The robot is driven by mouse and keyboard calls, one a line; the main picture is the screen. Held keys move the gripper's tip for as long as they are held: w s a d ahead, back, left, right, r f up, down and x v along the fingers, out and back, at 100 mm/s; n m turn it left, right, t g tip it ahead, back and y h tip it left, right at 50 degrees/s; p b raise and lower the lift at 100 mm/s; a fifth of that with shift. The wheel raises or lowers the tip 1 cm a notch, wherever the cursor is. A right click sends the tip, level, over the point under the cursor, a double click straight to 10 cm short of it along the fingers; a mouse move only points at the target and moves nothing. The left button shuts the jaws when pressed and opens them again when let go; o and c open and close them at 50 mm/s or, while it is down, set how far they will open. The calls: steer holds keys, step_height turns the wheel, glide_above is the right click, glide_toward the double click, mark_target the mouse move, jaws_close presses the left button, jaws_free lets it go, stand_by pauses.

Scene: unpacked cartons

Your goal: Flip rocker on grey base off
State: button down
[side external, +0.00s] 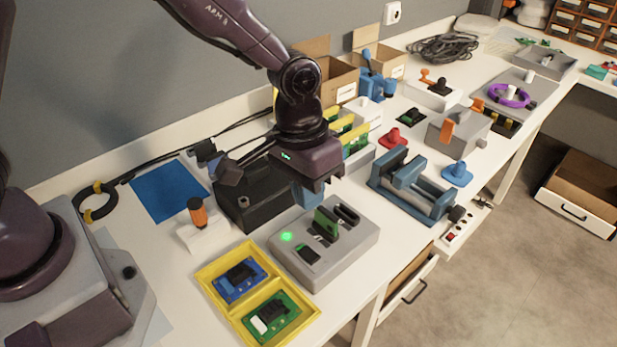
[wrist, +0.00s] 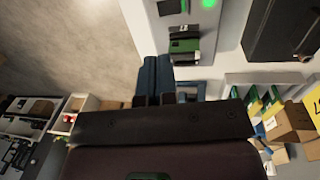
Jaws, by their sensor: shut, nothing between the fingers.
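The grey base (side external: 345,262) stands near the front of the bench with a lit green light (side external: 287,237). It carries black slots and an upright green piece (side external: 325,224). Another grey box (side external: 470,132), farther right, has an orange paddle (side external: 447,131) on its left side; I cannot tell for certain which part is the rocker. My gripper (side external: 308,202) is shut and empty, its blue fingers together above the back of the nearer grey base. In the wrist view the fingers (wrist: 157,62) are side by side, with the grey base (wrist: 211,28) beyond and to the right.
A yellow tray (side external: 212,287) with two boards is left of the nearer base. A black box (side external: 248,212) stands behind it, and a white block with an orange knob (side external: 198,212) is at left. A blue fixture (side external: 415,190) stands to the right. A blue mat (side external: 168,191) lies flat.

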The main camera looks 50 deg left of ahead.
mark_target(312, 257)
steer(key=shift+r, duration=1.25)
steer(key=shift+s+a, duration=0.2)
steer(key=shift+a, duration=0.1)
steer(key=f, duration=0.4)
steer(key=d+f, duration=0.1)
steer(key=f, duration=0.8)
steer(key=shift+d+f, duration=0.1)
steer(key=shift+d, duration=0.2)
steer(key=shift+f, duration=0.35)
